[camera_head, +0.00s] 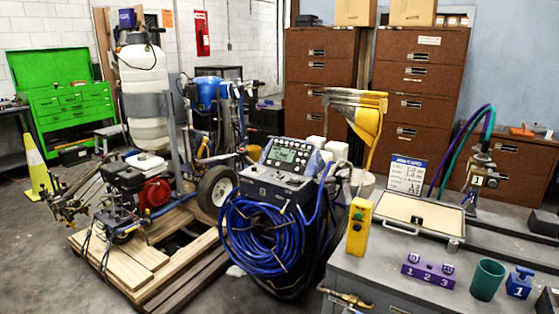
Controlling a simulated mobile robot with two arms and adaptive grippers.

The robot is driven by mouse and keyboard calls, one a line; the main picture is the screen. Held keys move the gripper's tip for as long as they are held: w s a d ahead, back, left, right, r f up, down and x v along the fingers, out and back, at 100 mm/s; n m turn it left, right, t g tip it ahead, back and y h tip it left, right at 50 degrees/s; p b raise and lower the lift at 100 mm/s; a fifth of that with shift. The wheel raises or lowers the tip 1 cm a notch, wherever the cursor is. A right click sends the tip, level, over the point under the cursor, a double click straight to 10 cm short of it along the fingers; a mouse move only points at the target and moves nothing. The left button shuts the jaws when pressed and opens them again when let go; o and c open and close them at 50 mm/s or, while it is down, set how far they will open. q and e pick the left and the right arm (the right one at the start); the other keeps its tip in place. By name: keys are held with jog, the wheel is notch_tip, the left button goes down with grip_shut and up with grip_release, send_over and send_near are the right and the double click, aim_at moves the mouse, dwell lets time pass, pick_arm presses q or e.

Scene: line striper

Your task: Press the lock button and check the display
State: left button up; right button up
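A dark control console (278,185) stands at the centre, on the machine with a coiled blue hose (262,240). Its sloped top panel carries a small lit display (286,153) and several small buttons. The display text is too small to read, and I cannot tell which button is the lock button. A yellow box (357,228) with a green button (358,216) stands upright at the left edge of the grey table. I cannot make out a label on it. Neither of my grippers can be made out in this view.
The grey table (385,270) holds a shallow tray (420,214), a purple block marked 1 2 3 (428,271), a green cup (487,279) and a blue item marked 1 (519,283). A wooden pallet (125,262) with machinery stands left. Clear floor lies front left.

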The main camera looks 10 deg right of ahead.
jog(key=shift+c, duration=0.4)
grip_shut()
dwell(1.1)
